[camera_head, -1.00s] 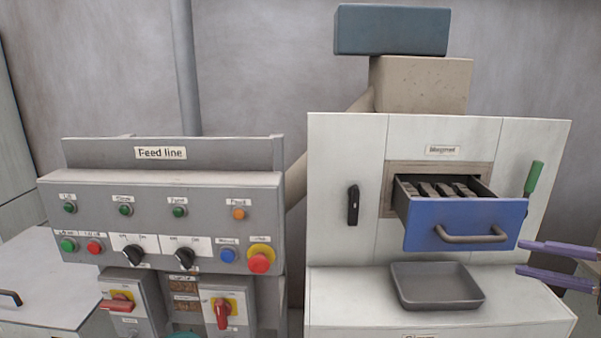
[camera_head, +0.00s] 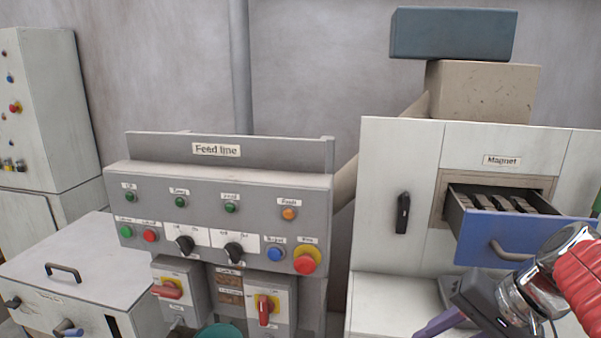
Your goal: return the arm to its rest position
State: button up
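My gripper (camera_head: 438,328) is at the lower right, in front of the white magnet cabinet (camera_head: 395,245). A purple finger points down and left, partly cut off by the bottom edge. I cannot tell how far apart the fingers are, and I see nothing held. My wrist and red arm link run off to the right. The blue-fronted magnet drawer (camera_head: 480,238) is pulled out, with several dark bars inside. My wrist overlaps the drawer's lower right in the picture.
The grey feed line panel (camera_head: 215,250) with buttons, knobs and red-handled switches stands left of the cabinet. A low white box with handles (camera_head: 60,260) and a tall control cabinet (camera_head: 45,110) are farther left. The wall above the panel is bare.

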jog(key=s+a+f+n+t+h, duration=0.2)
jog(key=s+a+f+n+h, duration=0.1)
jog(key=s+a+n+h, duration=0.2)
jog(key=shift+s+a+f+n, duration=0.35)
jog(key=shift+s+a+n, duration=0.15)
jog(key=shift+a+n, duration=0.6)
dwell(1.2)
